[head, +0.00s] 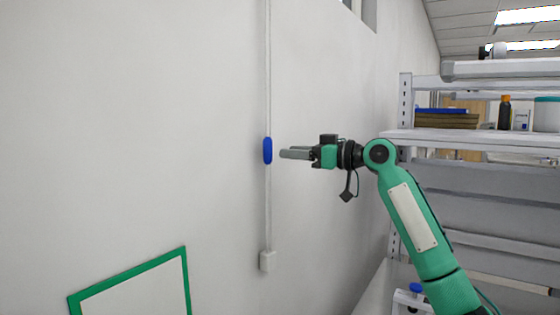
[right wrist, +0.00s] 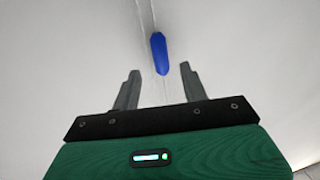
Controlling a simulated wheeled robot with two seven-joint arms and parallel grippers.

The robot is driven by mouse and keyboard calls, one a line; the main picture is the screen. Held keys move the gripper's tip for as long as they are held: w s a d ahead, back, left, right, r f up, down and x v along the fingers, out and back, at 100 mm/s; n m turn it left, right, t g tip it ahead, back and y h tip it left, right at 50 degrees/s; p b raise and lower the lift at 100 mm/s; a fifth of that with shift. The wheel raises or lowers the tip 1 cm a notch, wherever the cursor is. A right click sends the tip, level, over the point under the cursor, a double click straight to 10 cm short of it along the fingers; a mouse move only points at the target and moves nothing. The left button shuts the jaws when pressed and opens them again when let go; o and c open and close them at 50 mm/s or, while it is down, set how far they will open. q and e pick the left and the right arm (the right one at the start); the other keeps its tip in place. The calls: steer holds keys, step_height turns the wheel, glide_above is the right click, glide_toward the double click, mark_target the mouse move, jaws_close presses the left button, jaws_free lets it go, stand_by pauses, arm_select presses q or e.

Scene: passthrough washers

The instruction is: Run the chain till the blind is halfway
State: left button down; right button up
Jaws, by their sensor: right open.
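A thin pale chain (head: 268,60) runs down the white wall. A blue oval grip (head: 267,150) sits on it, and a small white box (head: 267,261) is at its lower end. My right gripper (head: 283,154) is level with the blue grip, just to its right, with a small gap in the head view. In the right wrist view, the fingers (right wrist: 158,80) are spread and empty. The blue grip (right wrist: 159,53) lies ahead of them, between their lines. The blind itself does not show, and my left gripper is not in view.
A metal shelf (head: 480,137) with boxes and bottles stands at the right, behind my right arm. A green-framed panel (head: 135,285) is at the lower left. A window recess (head: 362,12) shows at the top. The wall around the chain is bare.

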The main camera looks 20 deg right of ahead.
steer(key=b+v, duration=0.3)
steer(key=v, duration=0.5)
steer(key=shift+s+d, duration=0.2)
steer(key=shift+s, duration=0.05)
